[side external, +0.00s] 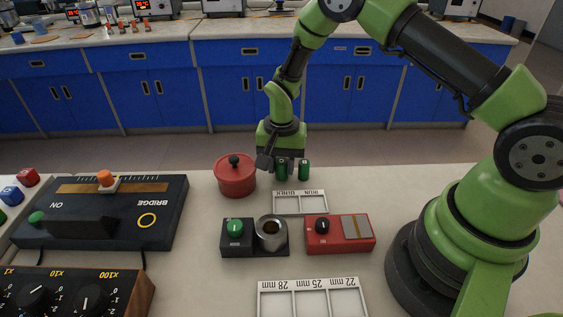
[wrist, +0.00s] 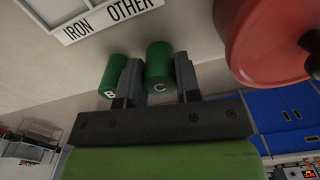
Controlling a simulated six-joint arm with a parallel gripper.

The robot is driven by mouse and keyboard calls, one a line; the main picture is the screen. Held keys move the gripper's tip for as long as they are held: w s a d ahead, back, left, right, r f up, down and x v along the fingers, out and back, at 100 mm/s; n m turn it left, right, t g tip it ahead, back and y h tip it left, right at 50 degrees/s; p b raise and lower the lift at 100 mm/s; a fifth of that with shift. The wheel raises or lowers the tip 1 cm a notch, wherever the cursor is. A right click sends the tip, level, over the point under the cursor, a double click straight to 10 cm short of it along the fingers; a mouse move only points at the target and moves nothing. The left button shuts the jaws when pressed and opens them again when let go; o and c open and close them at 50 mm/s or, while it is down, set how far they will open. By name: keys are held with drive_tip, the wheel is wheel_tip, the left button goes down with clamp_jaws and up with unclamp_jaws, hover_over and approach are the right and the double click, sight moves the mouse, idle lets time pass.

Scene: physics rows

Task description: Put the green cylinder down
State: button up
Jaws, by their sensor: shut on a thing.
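The cylinder marked B (wrist: 112,74) is just outside the left finger. In the side view, my gripper (side external: 277,160) points down near the far edge of the bench; the held cylinder (side external: 282,169) is at its fingers, and the other cylinder (side external: 304,170) stands close to its right. I cannot tell whether the held cylinder touches the bench.
A red lidded pot (side external: 236,178) stands close left of my gripper. A white tray marked IRON and OTHER (side external: 300,212) is in front. Nearer are a metal cup (side external: 270,234), a red box (side external: 347,245) and a white size tray (side external: 312,283). A black bridge box (side external: 90,235) is left.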

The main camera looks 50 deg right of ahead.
drive_tip(key=o, duration=0.7)
drive_tip(key=shift+o, duration=0.2)
wheel_tip(320, 180, up, 11)
drive_tip(key=shift+f, duration=0.1)
drive_tip(key=shift+r, duration=1)
wheel_tip(320, 180, up, 8)
drive_tip(key=n+t, duration=0.1)
drive_tip(key=t, duration=0.1)
hover_over(281, 160)
drive_tip(key=s, duration=0.4)
drive_tip(key=s+a+r+n+t+y, duration=0.1)
drive_tip(key=s+r+n+t, duration=0.1)
drive_tip(key=s, duration=0.6)
drive_tip(key=s+a+r+n+t, duration=0.2)
drive_tip(key=s+r+n+t, duration=0.1)
drive_tip(key=s+r, duration=0.4)
drive_tip(key=shift+s+n+y, duration=0.4)
drive_tip(key=shift+s, duration=0.7)
